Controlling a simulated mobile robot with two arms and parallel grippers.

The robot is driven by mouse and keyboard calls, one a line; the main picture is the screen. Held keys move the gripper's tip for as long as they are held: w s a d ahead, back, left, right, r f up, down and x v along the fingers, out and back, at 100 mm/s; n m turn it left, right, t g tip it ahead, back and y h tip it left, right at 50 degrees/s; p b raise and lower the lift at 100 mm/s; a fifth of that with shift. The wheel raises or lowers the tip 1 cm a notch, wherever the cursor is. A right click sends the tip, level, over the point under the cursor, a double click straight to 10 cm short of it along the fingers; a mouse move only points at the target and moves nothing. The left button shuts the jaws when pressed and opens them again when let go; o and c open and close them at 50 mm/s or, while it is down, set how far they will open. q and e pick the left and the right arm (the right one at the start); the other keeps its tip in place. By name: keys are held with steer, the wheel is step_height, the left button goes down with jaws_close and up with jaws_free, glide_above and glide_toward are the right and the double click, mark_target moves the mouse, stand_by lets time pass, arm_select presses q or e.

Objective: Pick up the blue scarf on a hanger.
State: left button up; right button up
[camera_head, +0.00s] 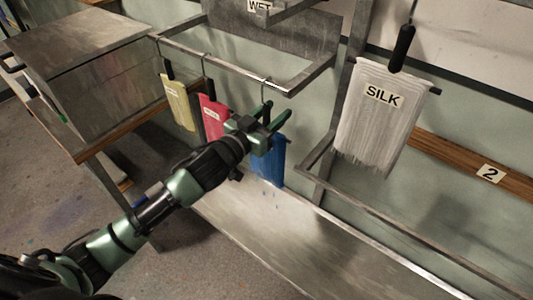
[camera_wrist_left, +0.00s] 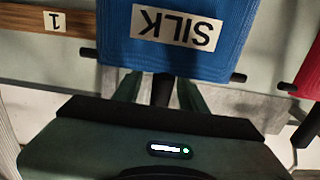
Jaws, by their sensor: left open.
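The blue scarf (camera_head: 268,165) hangs on a dark hanger from the metal rail, partly hidden behind my left gripper (camera_head: 274,117). In the left wrist view the blue scarf (camera_wrist_left: 180,55) fills the top middle, upside down, with a "SILK" label. The hanger's dark stem (camera_wrist_left: 162,90) shows between the two green fingers of my left gripper (camera_wrist_left: 160,92). The gripper is open around the stem; I cannot tell whether either finger touches it. My right gripper is not in view.
A red scarf (camera_head: 212,120) and a yellow scarf (camera_head: 178,102) hang to the left on the same rail (camera_head: 225,62). A pale "SILK" scarf (camera_head: 375,118) hangs at the right. A metal surface (camera_head: 290,235) lies below, and a metal box (camera_head: 85,80) stands at left.

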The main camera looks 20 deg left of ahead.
arm_select(q)
jaws_close()
stand_by(1.3)
